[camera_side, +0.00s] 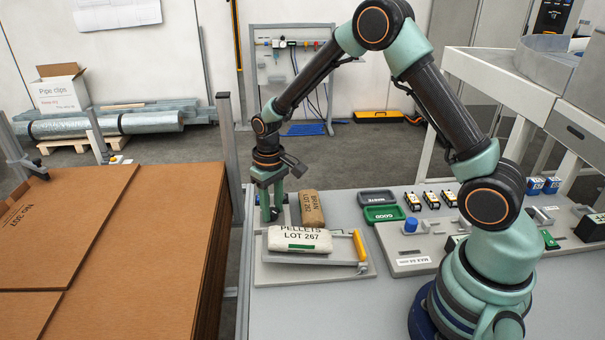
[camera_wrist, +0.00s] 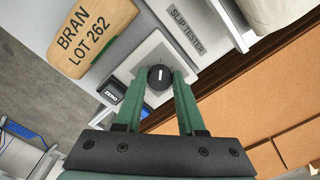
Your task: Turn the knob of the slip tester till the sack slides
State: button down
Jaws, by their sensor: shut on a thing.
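My gripper (camera_wrist: 158,92) is shut on the black knob (camera_wrist: 158,76) of the slip tester, its green fingers on either side of it. The knob has a white mark and sits on a pale square plate beside a "SLIP TESTER" label (camera_wrist: 187,32). In the side view my gripper (camera_side: 270,214) points down at the back left of the tester (camera_side: 312,275), and its fingers hide the knob. A white sack marked "PELLETS LOT 267" (camera_side: 300,240) lies on the tester's plate, with a yellow bar (camera_side: 360,246) just to its right.
Green "GOOD" (camera_side: 384,214) and dark "WASTE" (camera_side: 377,197) trays lie to the right. A small "ZERO" block (camera_wrist: 112,92) is close beside the knob. Stacked brown cardboard (camera_side: 110,240) is at the left.

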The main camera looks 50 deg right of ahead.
aim_at(273, 212)
jog(key=shift+m, duration=1.6)
jog(key=c, duration=0.5)
grip_release()
notch_tip(273, 212, up, 12)
jog(key=shift+r, duration=0.1)
